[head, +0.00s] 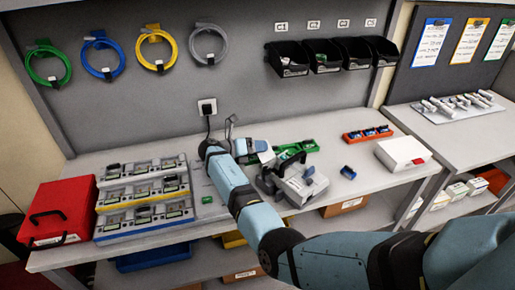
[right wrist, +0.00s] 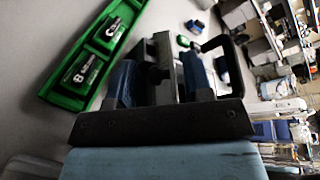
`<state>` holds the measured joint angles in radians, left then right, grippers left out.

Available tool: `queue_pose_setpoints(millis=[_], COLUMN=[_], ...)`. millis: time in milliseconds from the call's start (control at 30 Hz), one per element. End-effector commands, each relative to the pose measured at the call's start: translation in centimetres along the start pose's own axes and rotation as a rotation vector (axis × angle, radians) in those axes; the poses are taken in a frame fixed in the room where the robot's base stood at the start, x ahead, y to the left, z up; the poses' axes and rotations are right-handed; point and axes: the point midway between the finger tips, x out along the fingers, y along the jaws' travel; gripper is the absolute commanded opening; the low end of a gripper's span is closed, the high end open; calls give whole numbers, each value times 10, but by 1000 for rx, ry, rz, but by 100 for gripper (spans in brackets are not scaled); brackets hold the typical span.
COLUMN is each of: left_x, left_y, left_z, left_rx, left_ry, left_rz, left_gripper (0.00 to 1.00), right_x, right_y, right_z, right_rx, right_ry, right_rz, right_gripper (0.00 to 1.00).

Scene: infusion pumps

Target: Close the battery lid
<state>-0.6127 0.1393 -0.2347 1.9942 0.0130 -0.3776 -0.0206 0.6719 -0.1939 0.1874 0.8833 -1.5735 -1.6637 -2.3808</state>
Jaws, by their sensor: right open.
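A light grey infusion pump (head: 302,190) with a black carry handle stands on the bench, right of my right gripper (head: 268,160). A small blue part shows on top of it. In the right wrist view my right gripper (right wrist: 177,65) is open, with dark fingers and a narrow gap, and nothing visible is held between them. A black handle (right wrist: 233,48) stands just right of the fingers, apparently the pump's. I cannot make out the battery lid or whether it is open; the gripper hides part of the pump's left side. My left gripper is not in view.
A green tray (head: 309,146) with labelled batteries lies behind the pump and shows close at left in the right wrist view (right wrist: 62,101). An orange tray (head: 353,137), a blue item (head: 348,172) and a white box (head: 402,153) stand right.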

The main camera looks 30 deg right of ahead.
Motion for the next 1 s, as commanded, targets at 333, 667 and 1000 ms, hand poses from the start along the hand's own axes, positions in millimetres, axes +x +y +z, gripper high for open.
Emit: queue_pose_setpoints(millis=[333, 667, 1000], left_x=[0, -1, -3], left_y=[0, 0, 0], left_z=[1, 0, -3], left_rx=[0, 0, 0], left_ry=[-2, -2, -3], left_rz=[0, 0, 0], left_gripper=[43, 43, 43], right_x=[0, -1, -1], right_y=[0, 0, -1], right_z=[0, 0, 0], right_rx=[0, 2, 18], right_ry=[0, 0, 0], right_rz=[0, 2, 9], right_gripper=[2, 2, 2])
